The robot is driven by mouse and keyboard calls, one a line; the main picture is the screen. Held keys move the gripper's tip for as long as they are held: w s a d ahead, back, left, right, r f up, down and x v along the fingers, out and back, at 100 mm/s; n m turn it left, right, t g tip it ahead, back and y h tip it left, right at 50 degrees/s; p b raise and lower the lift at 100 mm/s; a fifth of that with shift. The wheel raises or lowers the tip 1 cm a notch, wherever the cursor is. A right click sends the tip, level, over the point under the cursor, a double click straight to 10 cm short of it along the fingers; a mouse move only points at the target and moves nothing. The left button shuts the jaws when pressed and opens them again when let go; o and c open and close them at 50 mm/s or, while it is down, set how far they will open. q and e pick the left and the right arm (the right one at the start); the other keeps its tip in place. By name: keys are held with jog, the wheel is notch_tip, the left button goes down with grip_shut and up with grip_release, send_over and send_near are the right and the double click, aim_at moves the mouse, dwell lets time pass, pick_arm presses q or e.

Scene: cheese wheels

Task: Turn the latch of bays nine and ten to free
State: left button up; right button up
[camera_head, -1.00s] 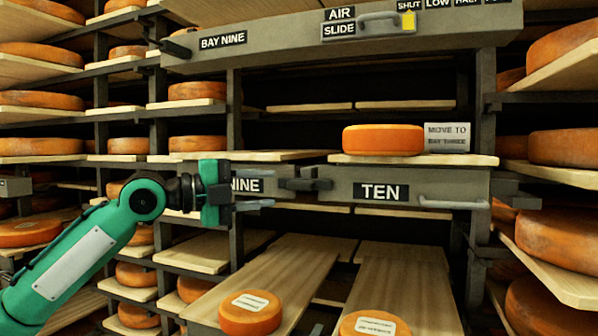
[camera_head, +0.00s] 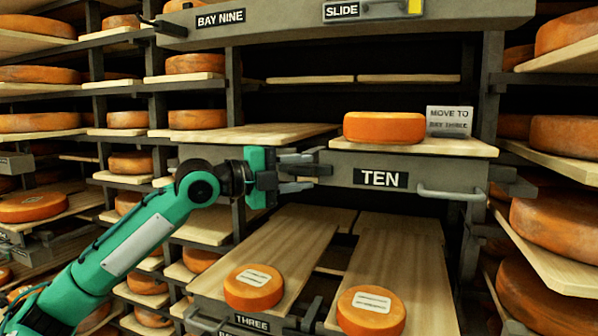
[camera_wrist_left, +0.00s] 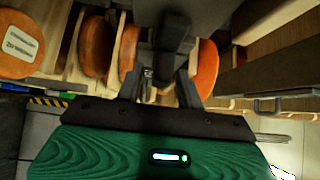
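The dark latch (camera_head: 318,170) sits at the left end of the grey front labelled TEN (camera_head: 380,178), where it meets the neighbouring front. Its bar lies roughly level. My left gripper (camera_head: 307,171) is at the latch, one finger above and one below it in the head view. Its fingers are apart. In the left wrist view, the dark latch (camera_wrist_left: 172,45) reaches down toward the gap between the open fingers (camera_wrist_left: 159,85); I cannot tell whether they touch it. My right gripper is in neither view.
An orange cheese wheel (camera_head: 384,127) and a MOVE TO BAY THREE sign (camera_head: 449,121) stand on the board above TEN. A pale handle (camera_head: 452,193) juts out at right. Two labelled wheels (camera_head: 254,287) (camera_head: 371,311) lie on lower boards.

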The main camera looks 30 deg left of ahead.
pick_arm(q)
jog(key=c, duration=0.7)
grip_shut()
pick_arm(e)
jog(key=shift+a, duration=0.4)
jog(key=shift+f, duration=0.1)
